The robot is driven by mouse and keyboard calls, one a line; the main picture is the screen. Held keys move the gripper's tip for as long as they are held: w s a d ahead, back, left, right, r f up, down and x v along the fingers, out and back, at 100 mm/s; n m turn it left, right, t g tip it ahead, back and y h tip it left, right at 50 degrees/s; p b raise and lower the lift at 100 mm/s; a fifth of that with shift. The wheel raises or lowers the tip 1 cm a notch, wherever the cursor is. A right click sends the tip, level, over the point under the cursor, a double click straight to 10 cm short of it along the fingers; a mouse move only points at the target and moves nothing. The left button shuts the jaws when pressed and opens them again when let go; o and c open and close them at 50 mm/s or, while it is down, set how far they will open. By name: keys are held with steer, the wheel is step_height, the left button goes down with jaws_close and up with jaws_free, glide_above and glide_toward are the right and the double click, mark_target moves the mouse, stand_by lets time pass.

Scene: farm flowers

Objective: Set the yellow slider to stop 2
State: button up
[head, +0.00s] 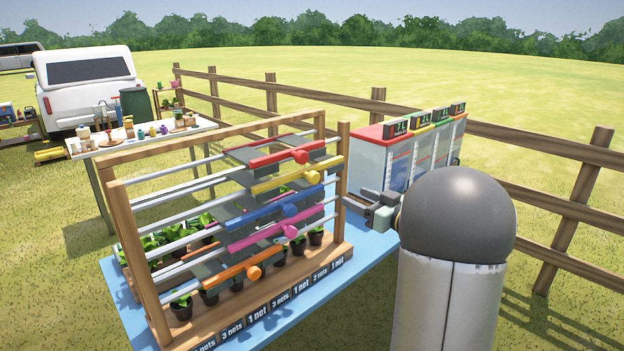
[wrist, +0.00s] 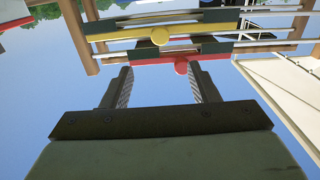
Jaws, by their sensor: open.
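The yellow slider (head: 297,176) is a bar with a round knob on the second rail from the top of a wooden rack (head: 148,262). In the head view it sits toward the rack's right end. My gripper (head: 364,207) is just right of the rack, lower in the picture than the yellow bar. In the wrist view my gripper (wrist: 162,87) is open, with nothing between its fingers. That view looks upside down, with the yellow slider (wrist: 160,36) above the red one and beyond the fingertips. They look apart. Stop marks on the yellow rail cannot be made out.
Red (head: 287,157), blue (head: 276,212), magenta (head: 268,232) and orange (head: 234,270) sliders are on neighbouring rails. Potted plants (head: 181,307) stand under them. A red-topped clear container (head: 368,160) stands behind my gripper. A wooden fence (head: 545,145) runs behind.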

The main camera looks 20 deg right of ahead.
mark_target(316, 179)
steer(key=p+x, duration=0.3)
steer(key=x, duration=1.3)
steer(key=shift+w+p, duration=0.25)
steer(key=shift+p, duration=0.05)
